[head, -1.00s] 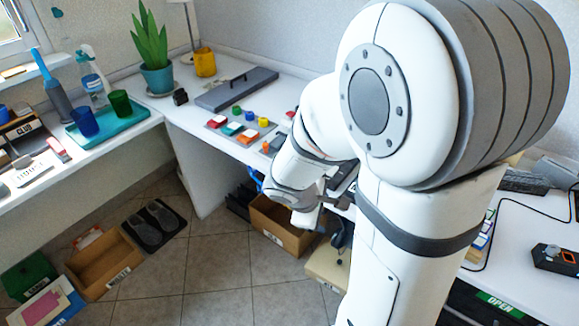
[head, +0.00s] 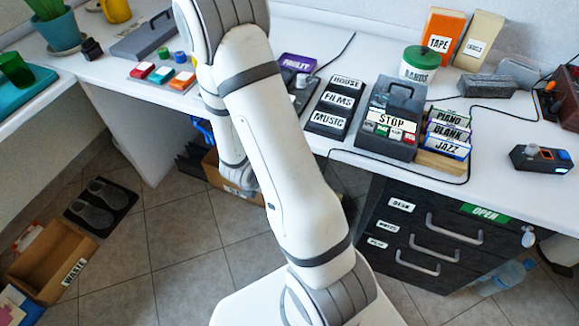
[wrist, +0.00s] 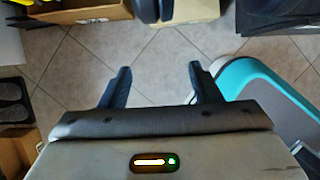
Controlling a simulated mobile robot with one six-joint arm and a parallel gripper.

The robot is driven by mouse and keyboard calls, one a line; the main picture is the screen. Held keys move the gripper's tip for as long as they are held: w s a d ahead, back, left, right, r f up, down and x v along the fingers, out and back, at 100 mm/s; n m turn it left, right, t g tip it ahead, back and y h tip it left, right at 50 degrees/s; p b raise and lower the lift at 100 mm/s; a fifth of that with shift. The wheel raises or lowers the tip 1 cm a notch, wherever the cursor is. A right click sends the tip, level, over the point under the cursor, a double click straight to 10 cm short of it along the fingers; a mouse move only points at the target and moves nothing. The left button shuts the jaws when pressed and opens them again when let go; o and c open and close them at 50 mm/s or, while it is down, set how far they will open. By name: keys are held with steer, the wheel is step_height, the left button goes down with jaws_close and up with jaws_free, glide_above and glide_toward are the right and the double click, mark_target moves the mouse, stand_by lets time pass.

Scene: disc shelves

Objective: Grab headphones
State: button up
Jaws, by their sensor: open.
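My gripper (wrist: 160,82) is open in the wrist view, with its two dark fingers spread over the tiled floor and nothing between them. A dark rounded thing (wrist: 150,9), perhaps the headphones, is cut off by the top edge of the wrist view, in front of a beige box (wrist: 188,10). It lies beyond the fingertips, apart from them. I cannot make out the headphones for sure in the head view, where my arm covers the area under the desk. My gripper's fingers are also hidden there.
A cardboard box (head: 246,194) stands under the desk behind my arm. The black drawer unit (head: 377,212) is to its right. Another cardboard box (head: 50,250) and a mat with grey slippers (head: 97,202) are on the floor at left. The tiles (head: 180,235) between are clear.

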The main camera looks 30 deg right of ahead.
steer(key=w+d, duration=0.2)
steer(key=d, duration=0.1)
steer(key=w+d, duration=0.1)
steer(key=d, duration=0.1)
steer(key=shift+w+d+f+p, duration=0.1)
steer(key=shift+w+f+p, duration=0.3)
steer(key=shift+w+f, duration=0.1)
steer(key=shift+f, duration=0.05)
steer(key=shift+c, duration=0.3)
steer(key=c, duration=1)
steer(key=shift+c, duration=0.6)
steer(key=shift+r, duration=0.2)
